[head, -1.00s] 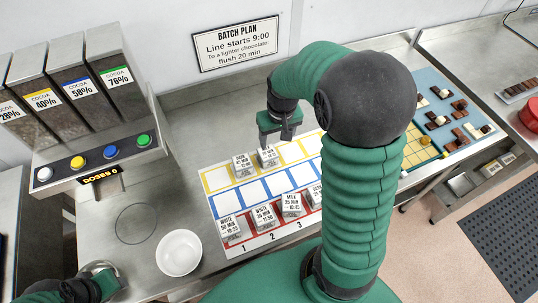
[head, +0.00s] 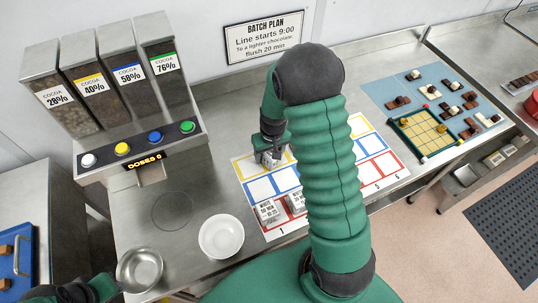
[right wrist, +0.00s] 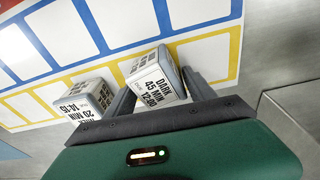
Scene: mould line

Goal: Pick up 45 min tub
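The 45 min tub (right wrist: 152,77) is a small pale block labelled DARK 45 MIN 12:00, in the yellow row of the sheet in the right wrist view. My right gripper (right wrist: 158,92) has one finger on each side of it; the fingers look spread, and firm contact is not clear. In the head view my right gripper (head: 270,152) is low over the yellow row, largely hiding the tubs there. A second tub (right wrist: 90,100), marked 20 MIN 14:15, stands close beside the left finger. My left gripper (head: 112,288) is at the bottom left, beside a metal bowl (head: 139,270); its fingers are unclear.
The printed sheet (head: 262,187) also bears tubs in its front red row (head: 267,211), partly behind my right arm. A white bowl (head: 221,237) stands left of it. The cocoa dispenser (head: 130,150) is at the left. A yellow-grid tray (head: 425,130) lies at the right.

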